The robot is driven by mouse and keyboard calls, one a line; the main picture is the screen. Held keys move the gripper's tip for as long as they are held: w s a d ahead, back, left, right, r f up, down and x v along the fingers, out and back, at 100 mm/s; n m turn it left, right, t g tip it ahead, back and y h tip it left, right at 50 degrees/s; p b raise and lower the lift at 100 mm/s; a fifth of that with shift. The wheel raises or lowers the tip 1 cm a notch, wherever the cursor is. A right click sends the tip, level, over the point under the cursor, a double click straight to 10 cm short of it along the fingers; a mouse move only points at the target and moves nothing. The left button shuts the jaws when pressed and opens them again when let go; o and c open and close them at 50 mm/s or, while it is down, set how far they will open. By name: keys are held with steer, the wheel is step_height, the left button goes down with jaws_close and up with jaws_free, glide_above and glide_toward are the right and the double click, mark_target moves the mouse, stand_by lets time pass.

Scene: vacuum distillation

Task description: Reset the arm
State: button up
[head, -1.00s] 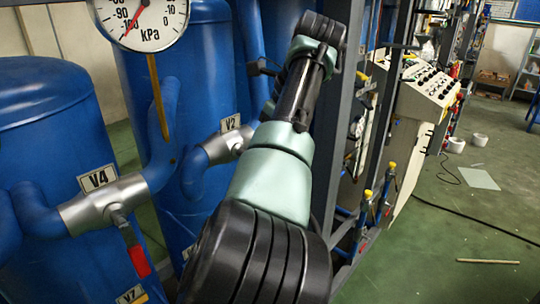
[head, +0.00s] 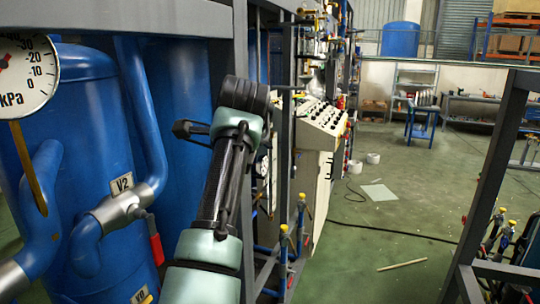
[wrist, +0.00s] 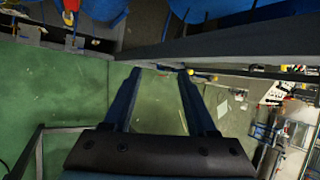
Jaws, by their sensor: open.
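My gripper (wrist: 160,75) shows in the wrist view with its two dark fingers spread apart and nothing between them. Green floor shows beyond and between the fingers. In the head view my arm reaches up from the bottom edge, and its black upper joint is beside the dark steel frame. The fingers cannot be made out clearly in the head view.
Blue tanks (head: 75,165) with a pressure gauge (head: 22,75) stand at the left. A control panel (head: 322,125) with knobs is right of my arm. A dark steel frame (head: 490,170) stands at the right. The green floor (head: 375,240) between is mostly clear.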

steer(key=w+d+r+n+t+h, duration=0.2)
steer(key=d+r+t, duration=0.15)
steer(key=d, duration=0.25)
steer(key=s+d+r+n+t+h+b, duration=0.1)
steer(key=s+d+r+n+t+h, duration=0.1)
steer(key=s+d+r+n+t, duration=0.65)
steer(key=s+a+r+n+t, duration=0.1)
steer(key=s+r+n+t, duration=0.2)
steer(key=s, duration=0.4)
steer(key=s+a+r+n+t, duration=0.1)
steer(key=s+r+n+t, duration=0.1)
steer(key=s+r, duration=0.3)
steer(key=s+a+r+n+t+b, duration=0.1)
steer(key=s+a+r+n+t, duration=0.1)
steer(key=s, duration=0.8)
step_height(320, 180, up, 2)
steer(key=shift+s+r+n+t+y, duration=0.15)
steer(key=shift+s+n+t+y, duration=0.15)
steer(key=shift+n+t, duration=0.6)
